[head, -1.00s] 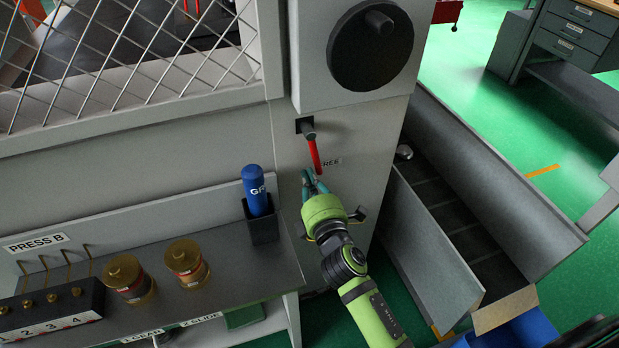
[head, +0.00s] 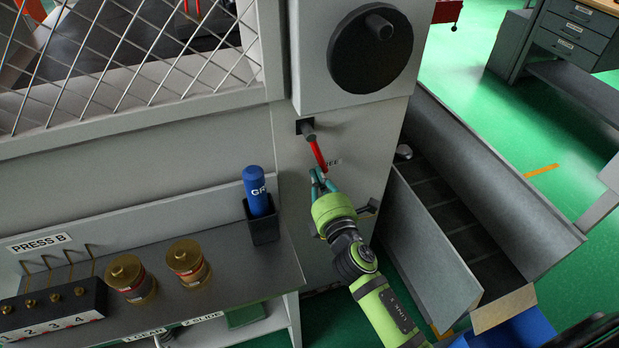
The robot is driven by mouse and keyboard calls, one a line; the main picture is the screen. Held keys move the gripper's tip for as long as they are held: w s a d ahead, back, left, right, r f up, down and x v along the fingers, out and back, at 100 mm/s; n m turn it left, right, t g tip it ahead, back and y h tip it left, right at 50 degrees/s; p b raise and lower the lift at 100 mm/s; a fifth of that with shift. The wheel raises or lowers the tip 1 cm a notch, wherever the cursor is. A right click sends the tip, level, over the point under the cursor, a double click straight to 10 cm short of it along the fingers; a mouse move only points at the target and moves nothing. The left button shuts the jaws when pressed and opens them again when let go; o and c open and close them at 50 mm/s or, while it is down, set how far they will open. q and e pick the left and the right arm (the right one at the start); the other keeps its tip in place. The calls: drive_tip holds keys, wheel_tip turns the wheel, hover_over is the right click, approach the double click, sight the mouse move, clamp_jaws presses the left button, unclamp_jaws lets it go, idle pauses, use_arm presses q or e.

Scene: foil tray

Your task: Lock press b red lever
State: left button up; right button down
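The red lever (head: 319,154) hangs from a dark grey pivot on the front of the grey press housing (head: 288,180). It slants down to the right, across a label beside it of which only the last letters show. My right gripper (head: 321,176) is at the lever's lower end, with its teal fingers pointing up. The lever's tip appears to lie between or against the fingers. How tightly they close on it cannot be made out. My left gripper is not in view.
A black handwheel (head: 371,48) sits above the lever. To the left, a shelf (head: 225,275) under a PRESS B sign (head: 39,242) holds a blue GR canister (head: 256,191) and brass cylinders (head: 187,262). A grey chute (head: 430,240) stands close at right.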

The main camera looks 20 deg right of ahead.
drive_tip(key=d+r+n+y+p, duration=0.1)
drive_tip(key=d+r+n+p, duration=0.6)
drive_tip(key=n, duration=0.7)
drive_tip(key=shift+w+d+r+p, duration=0.15)
drive_tip(key=shift+d+r+p, duration=0.15)
drive_tip(key=shift+d+p, duration=0.5)
drive_tip(key=shift+d, duration=0.1)
